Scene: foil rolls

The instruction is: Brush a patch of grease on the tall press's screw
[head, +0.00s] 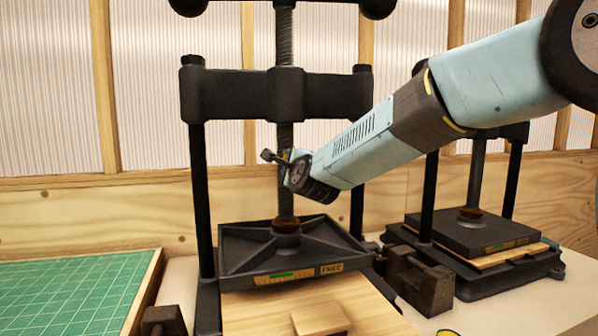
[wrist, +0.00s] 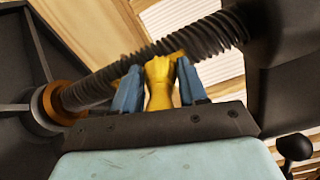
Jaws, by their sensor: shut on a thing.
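The tall press (head: 222,95) stands left of centre, with a dark threaded screw (head: 284,135) running down from its crossbeam to the ribbed platen (head: 235,262). In the wrist view the screw (wrist: 110,82) crosses diagonally behind the fingertips, ending at a brown collar (wrist: 62,102). My gripper (wrist: 158,68) is shut on a yellow brush (wrist: 159,88), its blue fingers on either side. The brush's far end overlaps the screw in the picture; I cannot tell whether it touches. In the head view my gripper (head: 285,158) is at the screw, below the crossbeam. No grease patch can be made out clearly.
A second, lower press (head: 470,232) stands at the right. A dark block (head: 420,282) sits between the presses. A wooden board (head: 318,318) lies below the tall press's platen, which bears a FREE label (head: 331,268). A green cutting mat (head: 75,290) lies at left.

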